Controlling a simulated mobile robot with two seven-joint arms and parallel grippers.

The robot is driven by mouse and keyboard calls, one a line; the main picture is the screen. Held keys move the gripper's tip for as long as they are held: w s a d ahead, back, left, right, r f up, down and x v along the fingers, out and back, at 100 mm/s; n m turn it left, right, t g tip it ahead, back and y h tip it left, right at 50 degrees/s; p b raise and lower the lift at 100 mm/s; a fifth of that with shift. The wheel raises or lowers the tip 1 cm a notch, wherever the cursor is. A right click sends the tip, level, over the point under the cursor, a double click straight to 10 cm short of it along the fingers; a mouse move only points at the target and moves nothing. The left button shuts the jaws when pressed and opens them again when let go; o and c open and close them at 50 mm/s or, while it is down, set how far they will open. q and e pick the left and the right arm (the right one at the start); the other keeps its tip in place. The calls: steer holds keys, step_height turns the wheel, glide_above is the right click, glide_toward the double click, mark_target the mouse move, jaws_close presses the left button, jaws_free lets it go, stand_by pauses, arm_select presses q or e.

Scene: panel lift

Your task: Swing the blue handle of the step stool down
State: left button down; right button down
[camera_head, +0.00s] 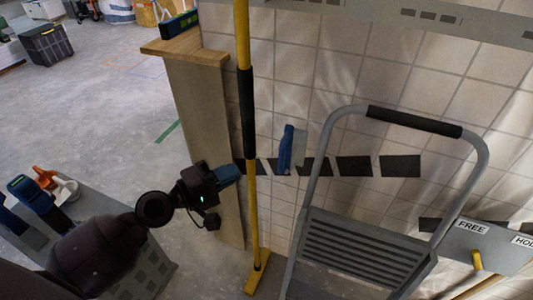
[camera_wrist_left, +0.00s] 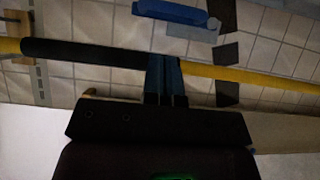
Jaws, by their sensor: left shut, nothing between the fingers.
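The grey step stool (camera_head: 370,243) stands at the right against the tiled wall, with a black grip along its top bar. The blue handle (camera_head: 287,150) points upright just left of the stool's left rail, beside a grey piece. In the left wrist view the blue handle (camera_wrist_left: 178,13) lies across the top, apart from the fingers. My left gripper (camera_head: 230,173) has blue fingers, shut and empty, left of the handle by the yellow pole. In the left wrist view its fingers (camera_wrist_left: 165,80) overlap the pole's black sleeve; contact is unclear. My right gripper is not in view.
The yellow pole (camera_head: 252,205) stands between my left gripper and the blue handle. A wooden post (camera_head: 205,110) is behind the gripper. A grey box (camera_head: 90,205) with tools is lower left. A panel marked FREE (camera_head: 470,240) is at right.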

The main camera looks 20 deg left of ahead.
arm_select(q)
steer(key=p+x, duration=0.2)
steer(key=x, duration=0.8)
stand_by(0.4)
steer(key=shift+w+p, duration=0.1)
steer(key=shift+p, duration=0.2)
